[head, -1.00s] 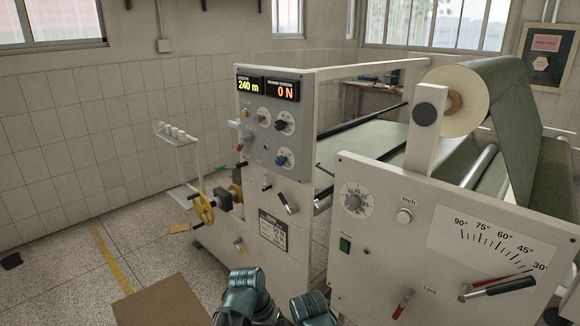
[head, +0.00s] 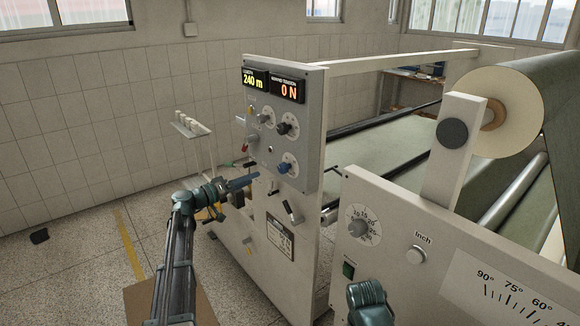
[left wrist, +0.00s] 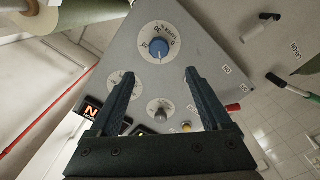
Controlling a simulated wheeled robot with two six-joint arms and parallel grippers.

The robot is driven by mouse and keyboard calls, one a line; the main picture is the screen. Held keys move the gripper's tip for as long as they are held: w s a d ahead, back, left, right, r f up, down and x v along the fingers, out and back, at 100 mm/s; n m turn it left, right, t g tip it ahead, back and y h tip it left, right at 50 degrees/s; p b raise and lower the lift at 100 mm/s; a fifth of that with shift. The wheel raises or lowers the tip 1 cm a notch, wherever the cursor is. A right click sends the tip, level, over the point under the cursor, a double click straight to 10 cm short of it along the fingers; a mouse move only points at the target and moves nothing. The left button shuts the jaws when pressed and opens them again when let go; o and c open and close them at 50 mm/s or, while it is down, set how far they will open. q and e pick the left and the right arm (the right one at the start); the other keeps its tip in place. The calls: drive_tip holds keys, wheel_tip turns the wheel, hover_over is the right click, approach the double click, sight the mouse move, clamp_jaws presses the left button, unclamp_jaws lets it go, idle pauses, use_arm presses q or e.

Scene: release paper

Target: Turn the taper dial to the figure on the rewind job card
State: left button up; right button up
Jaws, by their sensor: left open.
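My left gripper (head: 256,178) is open and empty, just left of the blue dial. In the left wrist view its fingers (left wrist: 161,74) point at the panel, with the blue knob beyond and between the tips, apparently not touched.
A black knob (head: 287,129) and a grey knob (head: 265,119) sit above the blue one. A lever (head: 292,213) juts out below the panel. Displays read 240 m and 0 N. A side panel with another dial (head: 358,227) stands at the right. Floor at the left is largely clear.

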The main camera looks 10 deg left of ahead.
sight(280, 169)
use_arm(q)
drive_tip(key=x, duration=1.3)
drive_tip(key=shift+w+d, duration=0.25)
drive_tip(key=shift+d, duration=0.05)
clamp_jaws()
drive_tip(key=n, duration=0.4)
drive_tip(key=shift+f+n, duration=0.1)
drive_tip(key=shift+n, duration=2.5)
